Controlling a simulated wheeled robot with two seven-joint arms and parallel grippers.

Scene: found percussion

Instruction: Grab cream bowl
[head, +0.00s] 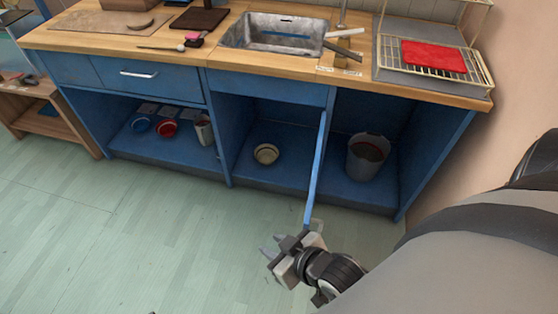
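The cream bowl (266,153) sits upright on the floor of the middle open compartment of the blue cabinet, low and near its left side. My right gripper (269,245) is in front of the cabinet, over the green floor, below the bowl in the picture. Its two fingers are apart and nothing shows between them. It is close to the lower end of the open blue door (317,165); I cannot tell whether they touch. My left gripper is not in view.
The open door stands edge-on to the bowl's right. A bucket (367,157) is in the right compartment. A blue bowl (141,125), a red bowl (166,128) and a cup (204,130) are in the left one. The sink (275,34) is above. The floor in front is clear.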

